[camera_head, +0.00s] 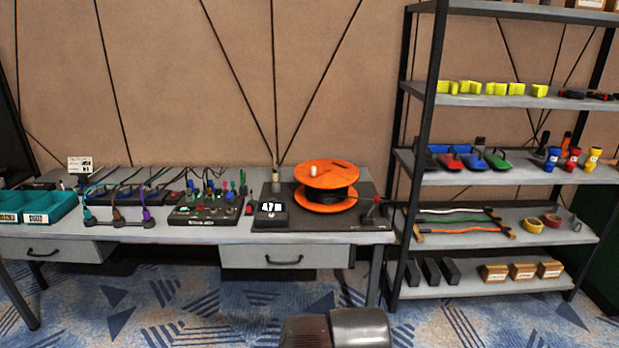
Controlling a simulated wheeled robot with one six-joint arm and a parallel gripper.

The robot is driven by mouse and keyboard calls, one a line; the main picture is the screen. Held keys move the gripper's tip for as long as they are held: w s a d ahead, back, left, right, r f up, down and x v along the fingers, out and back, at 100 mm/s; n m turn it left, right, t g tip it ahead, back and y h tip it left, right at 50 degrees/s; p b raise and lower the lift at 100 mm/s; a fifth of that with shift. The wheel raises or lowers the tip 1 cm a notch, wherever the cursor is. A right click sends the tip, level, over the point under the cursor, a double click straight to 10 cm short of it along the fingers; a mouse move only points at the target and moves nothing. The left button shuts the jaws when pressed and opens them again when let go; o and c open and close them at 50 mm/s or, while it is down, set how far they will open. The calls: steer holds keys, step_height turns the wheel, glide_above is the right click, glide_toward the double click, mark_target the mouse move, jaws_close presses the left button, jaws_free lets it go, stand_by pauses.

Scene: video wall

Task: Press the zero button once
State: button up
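A small black counter box (271,220) with white digits on its display (271,207) sits on a dark base plate (318,230) on the grey workbench. The digits are too small to read surely. No button marked zero can be made out at this size. An orange reel (327,174) wound with black cable stands on the same plate, just right of the box. My gripper is not in view. Dark rounded parts of my own body show at the bottom edge, well below and in front of the bench.
A crank-like part with a red knob (376,199) sits right of the reel. Left on the bench (180,236) are a control panel (205,208), cable connectors (118,220) and teal bins (38,207). A loaded shelf rack (480,181) stands at right. Carpet is clear before the bench.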

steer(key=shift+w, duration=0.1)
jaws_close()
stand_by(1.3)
